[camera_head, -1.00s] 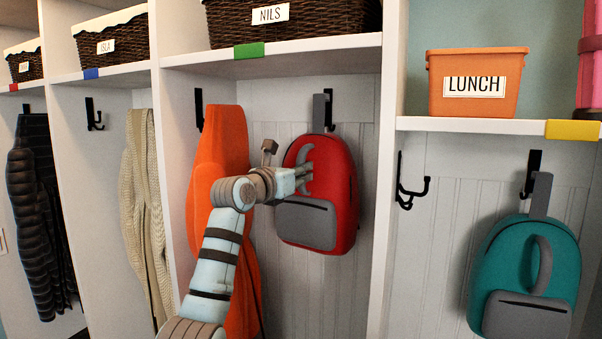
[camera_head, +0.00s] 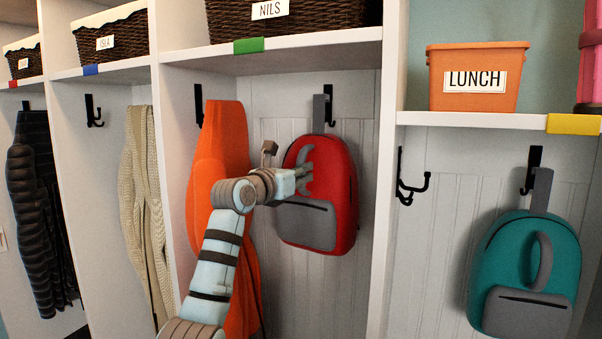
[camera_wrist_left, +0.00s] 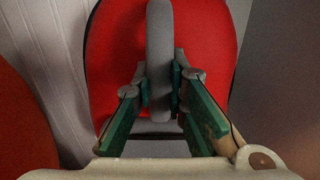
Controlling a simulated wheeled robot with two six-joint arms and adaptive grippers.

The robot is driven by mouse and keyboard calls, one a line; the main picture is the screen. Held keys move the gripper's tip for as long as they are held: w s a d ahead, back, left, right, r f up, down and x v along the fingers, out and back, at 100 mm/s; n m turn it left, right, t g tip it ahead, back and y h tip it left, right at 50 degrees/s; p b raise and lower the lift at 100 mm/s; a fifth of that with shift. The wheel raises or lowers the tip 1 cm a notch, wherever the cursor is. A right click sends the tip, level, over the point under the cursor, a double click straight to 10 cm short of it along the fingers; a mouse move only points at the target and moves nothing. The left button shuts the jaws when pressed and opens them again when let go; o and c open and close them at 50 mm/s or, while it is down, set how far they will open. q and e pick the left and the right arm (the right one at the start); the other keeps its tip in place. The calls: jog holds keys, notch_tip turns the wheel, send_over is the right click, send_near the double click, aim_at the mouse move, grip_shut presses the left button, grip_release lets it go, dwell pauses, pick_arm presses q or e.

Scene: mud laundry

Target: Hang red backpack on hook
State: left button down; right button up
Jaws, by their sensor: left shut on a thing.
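The red backpack (camera_head: 335,185) with a grey front pocket is upright against the back wall of the cubby with the green tag. Its grey top loop (camera_head: 319,114) stands at the black hook (camera_head: 329,105), overlapping its left side. I cannot tell whether the loop is around the hook or only in front of it. My left gripper (camera_head: 305,180) is shut on the backpack's grey front handle. The left wrist view shows both fingers (camera_wrist_left: 160,88) against the handle (camera_wrist_left: 159,45), with the red body (camera_wrist_left: 210,45) behind. My right gripper is not in view.
An orange garment (camera_head: 222,150) hangs from a hook on the left of the same cubby, close behind my left arm. A white divider (camera_head: 387,200) stands on the right. A teal backpack (camera_head: 530,265) hangs beyond it. A shelf with baskets runs above.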

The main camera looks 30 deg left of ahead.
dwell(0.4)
pick_arm(q)
jog(key=shift+f+b, duration=0.35)
jog(key=shift+f, duration=0.15)
jog(key=c, duration=1.5)
grip_release()
jog(key=shift+s, duration=0.1)
jog(key=shift+c, duration=0.2)
jog(key=shift+s+f+b, duration=0.15)
jog(key=shift+f+b, duration=0.05)
jog(key=shift+b, duration=0.15)
jog(key=s+b, duration=1.2)
jog(key=b, duration=1)
jog(key=shift+s+d+f+b, duration=0.3)
jog(key=shift+s+d+b, duration=0.05)
jog(key=shift+d, duration=0.1)
